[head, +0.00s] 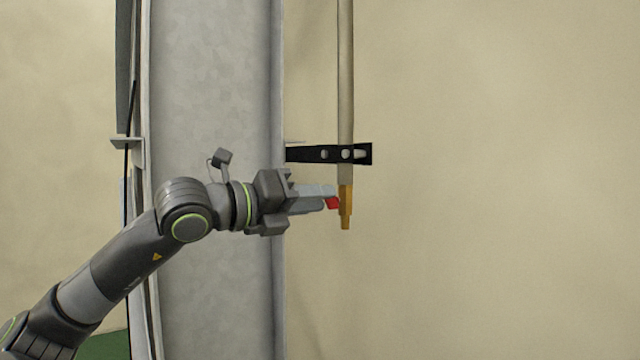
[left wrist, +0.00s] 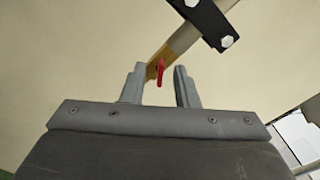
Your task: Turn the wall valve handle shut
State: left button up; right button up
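The valve (head: 346,208) is a brass fitting at the bottom end of a vertical grey pipe (head: 345,70). Its red handle (head: 332,203) sticks out on the left side of the brass, at my left gripper's fingertips. My left gripper (head: 322,198) reaches in from the left, pointing right. In the left wrist view its two fingers are apart, and the red handle (left wrist: 160,74) shows in the gap between them, closer to the left finger. I cannot tell whether a finger touches the handle. My right gripper is in neither view.
A black bracket (head: 300,154) with bolts holds the pipe just above the valve; it also shows in the left wrist view (left wrist: 204,20). A wide grey metal column (head: 210,90) stands behind my left arm. The beige wall (head: 500,200) on the right is bare.

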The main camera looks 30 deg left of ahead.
pick_arm(q)
jog(key=shift+w+d+p, duration=0.3)
jog(key=shift+w+p, duration=0.1)
jog(key=shift+w, duration=0.15)
grip_shut()
